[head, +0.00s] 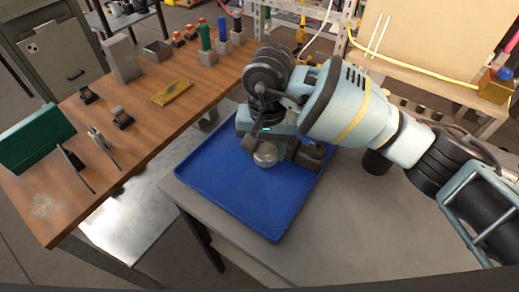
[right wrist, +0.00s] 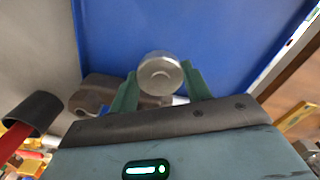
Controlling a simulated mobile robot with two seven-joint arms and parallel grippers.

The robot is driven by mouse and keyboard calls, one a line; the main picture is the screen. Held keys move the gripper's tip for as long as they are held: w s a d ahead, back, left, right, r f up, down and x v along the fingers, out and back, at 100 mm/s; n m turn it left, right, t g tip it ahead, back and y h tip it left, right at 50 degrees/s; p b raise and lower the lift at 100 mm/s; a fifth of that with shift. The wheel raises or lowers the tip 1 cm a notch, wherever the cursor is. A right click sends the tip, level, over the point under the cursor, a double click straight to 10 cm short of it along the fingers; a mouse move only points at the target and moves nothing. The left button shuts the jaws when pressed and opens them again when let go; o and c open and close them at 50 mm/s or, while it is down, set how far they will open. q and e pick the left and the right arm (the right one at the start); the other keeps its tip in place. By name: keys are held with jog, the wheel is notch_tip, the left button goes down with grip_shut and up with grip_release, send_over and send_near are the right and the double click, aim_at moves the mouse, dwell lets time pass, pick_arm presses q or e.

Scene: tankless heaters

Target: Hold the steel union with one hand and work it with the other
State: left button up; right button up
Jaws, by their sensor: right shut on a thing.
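The steel union (head: 265,156), a round silvery piece, is over the blue tray in the head view. In the right wrist view the steel union (right wrist: 160,72) shows its round end between two green fingers. My right gripper (head: 267,147) is above the tray, coming in from the right, and is shut on the union. In the right wrist view the fingers of my right gripper (right wrist: 160,82) press on it from both sides. The arm hides the far part of the tray. My left gripper is in neither view.
The blue tray (head: 275,220) lies on a grey table (head: 240,232); its front half is bare. A grey-brown block (head: 312,153) is beside the gripper. A wooden bench (head: 150,120) at left holds tools, a green case (head: 36,140) and a yellow piece (head: 172,92).

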aim_at(260, 152)
jog(key=shift+w+a+f, duration=0.1)
jog(key=shift+w+a, duration=0.25)
jog(key=shift+w, duration=0.2)
jog(key=shift+w+a, duration=0.3)
jog(key=shift+w, duration=0.25)
jog(key=shift+f, duration=1.75)
jog(key=shift+f, duration=0.15)
jog(key=o, duration=0.8)
notch_tip(260, 152, up, 12)
jog(key=shift+r, duration=0.15)
